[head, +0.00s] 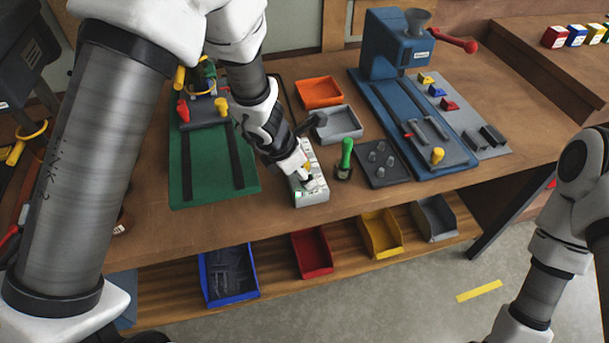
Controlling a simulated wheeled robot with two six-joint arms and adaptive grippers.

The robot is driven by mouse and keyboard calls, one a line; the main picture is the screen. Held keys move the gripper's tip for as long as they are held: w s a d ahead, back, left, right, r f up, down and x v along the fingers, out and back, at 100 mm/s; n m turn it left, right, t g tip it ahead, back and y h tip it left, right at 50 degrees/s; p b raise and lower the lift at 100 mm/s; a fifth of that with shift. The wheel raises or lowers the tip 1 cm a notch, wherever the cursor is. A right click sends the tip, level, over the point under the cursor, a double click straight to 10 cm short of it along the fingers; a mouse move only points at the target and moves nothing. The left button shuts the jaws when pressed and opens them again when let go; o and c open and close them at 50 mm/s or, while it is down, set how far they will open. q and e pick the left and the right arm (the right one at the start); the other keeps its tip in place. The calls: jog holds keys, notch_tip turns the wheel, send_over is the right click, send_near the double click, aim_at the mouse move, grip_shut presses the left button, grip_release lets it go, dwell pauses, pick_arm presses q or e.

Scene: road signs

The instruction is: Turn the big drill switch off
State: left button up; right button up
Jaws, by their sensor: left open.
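A pale switch strip (312,197) lies on the workbench near its front edge, just right of the green board. It carries small switches, and a small green spot shows near its front end. Any labels on it are too small to read, so I cannot tell which switch is the big drill's or how it is set. My left gripper (307,179) points down over the strip, open, with its fingertips at or just above the strip's top. It hides part of the strip; contact cannot be told. My right arm shows at the right, but its gripper is out of view.
The green board (187,166) with a machine lies left. An orange tray (319,92) and a grey tray (340,123) lie behind. A blue machine (396,43) with a red handle stands farther right. Coloured bins sit on the lower shelf.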

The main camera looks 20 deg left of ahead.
pick_arm(q)
jog(key=shift+w+d+f, duration=0.15)
jog(key=shift+w+f, duration=0.6)
jog(key=shift+f, duration=0.1)
jog(key=shift+s+r, duration=0.25)
jog(key=shift+s, duration=0.2)
jog(key=c, duration=0.5)
grip_shut()
pick_arm(e)
jog(key=shift+w+f, duration=0.1)
jog(key=shift+w, duration=0.1)
